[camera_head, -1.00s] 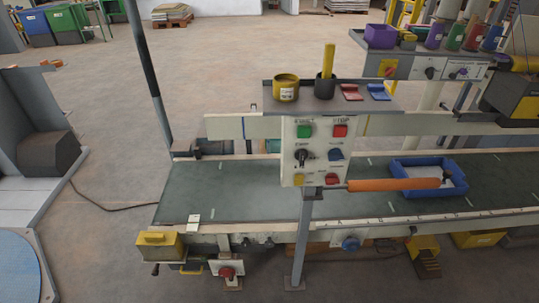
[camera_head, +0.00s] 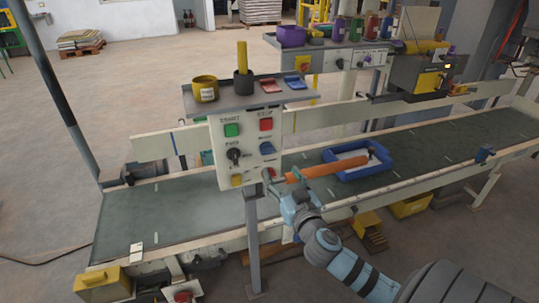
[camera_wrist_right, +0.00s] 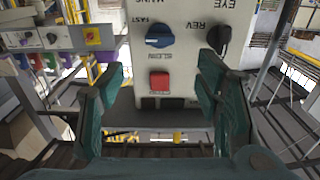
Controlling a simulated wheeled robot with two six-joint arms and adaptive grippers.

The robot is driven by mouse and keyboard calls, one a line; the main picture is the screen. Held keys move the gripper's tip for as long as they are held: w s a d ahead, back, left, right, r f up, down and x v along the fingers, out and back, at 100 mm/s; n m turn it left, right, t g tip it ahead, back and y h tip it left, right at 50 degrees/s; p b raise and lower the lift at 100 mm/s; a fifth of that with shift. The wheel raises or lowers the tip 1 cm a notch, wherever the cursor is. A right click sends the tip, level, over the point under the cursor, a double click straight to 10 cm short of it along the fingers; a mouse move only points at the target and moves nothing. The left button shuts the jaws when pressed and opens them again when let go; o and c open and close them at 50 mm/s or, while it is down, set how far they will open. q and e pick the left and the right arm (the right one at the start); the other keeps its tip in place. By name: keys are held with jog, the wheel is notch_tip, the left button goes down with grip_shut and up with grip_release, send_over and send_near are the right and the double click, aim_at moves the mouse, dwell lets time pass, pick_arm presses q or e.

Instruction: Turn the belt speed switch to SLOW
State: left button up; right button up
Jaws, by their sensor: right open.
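The blue switch (camera_head: 267,147) sits on the right of the cream control panel (camera_head: 218,139), below the red STOP button. In the right wrist view the blue switch (camera_wrist_right: 159,36) is a round knob beside the word FAST, with a light mark on its left part. My right gripper (camera_head: 276,185) is just in front of the panel's lower right corner, below the switch. In the right wrist view its fingers (camera_wrist_right: 162,66) are spread and empty, with a red button (camera_wrist_right: 159,81) between them. My left gripper is out of view.
A black knob (camera_head: 234,155) is left of the blue switch; it also shows in the wrist view (camera_wrist_right: 224,35). A green button (camera_head: 232,130) is above it. A shelf (camera_head: 228,103) with cups is above.

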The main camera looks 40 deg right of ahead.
aim_at(269, 153)
jog(key=p+x, duration=0.1)
jog(key=x, duration=1)
jog(key=shift+f, duration=0.15)
jog(key=shift+c, duration=0.2)
jog(key=c, duration=1.1)
